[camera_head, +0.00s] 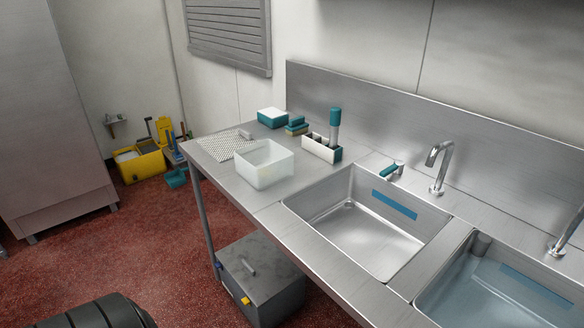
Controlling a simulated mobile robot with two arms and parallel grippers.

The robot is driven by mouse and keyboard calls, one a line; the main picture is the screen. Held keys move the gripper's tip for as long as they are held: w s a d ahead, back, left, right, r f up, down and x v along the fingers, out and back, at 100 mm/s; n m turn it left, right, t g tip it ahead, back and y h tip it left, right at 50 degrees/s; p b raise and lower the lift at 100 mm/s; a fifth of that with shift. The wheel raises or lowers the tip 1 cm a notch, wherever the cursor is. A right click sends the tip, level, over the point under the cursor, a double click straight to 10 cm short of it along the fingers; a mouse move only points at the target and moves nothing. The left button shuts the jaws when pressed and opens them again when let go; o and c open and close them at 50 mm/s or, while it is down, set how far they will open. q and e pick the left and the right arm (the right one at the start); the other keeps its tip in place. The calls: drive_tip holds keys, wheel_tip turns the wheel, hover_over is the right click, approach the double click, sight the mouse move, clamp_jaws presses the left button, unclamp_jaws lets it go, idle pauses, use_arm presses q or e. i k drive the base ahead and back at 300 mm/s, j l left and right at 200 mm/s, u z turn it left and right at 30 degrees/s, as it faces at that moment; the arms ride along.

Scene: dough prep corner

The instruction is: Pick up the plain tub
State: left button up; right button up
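A plain whitish, translucent tub (263,165) with an open top stands upright on the steel counter (215,148), left of the first sink basin. It looks empty, though its far inner corner is hard to make out. Neither of my grippers shows in the head view, so nothing of mine is seen touching the tub.
A perforated mat (222,146) lies behind the tub. A white and teal box (272,117), stacked sponges (297,124) and a caddy with a teal-handled brush (322,149) stand behind it. Sink basins (345,222) open to the right. A grey box (262,280) is below.

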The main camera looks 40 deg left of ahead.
sight(265, 163)
drive_tip(key=u, duration=1.5)
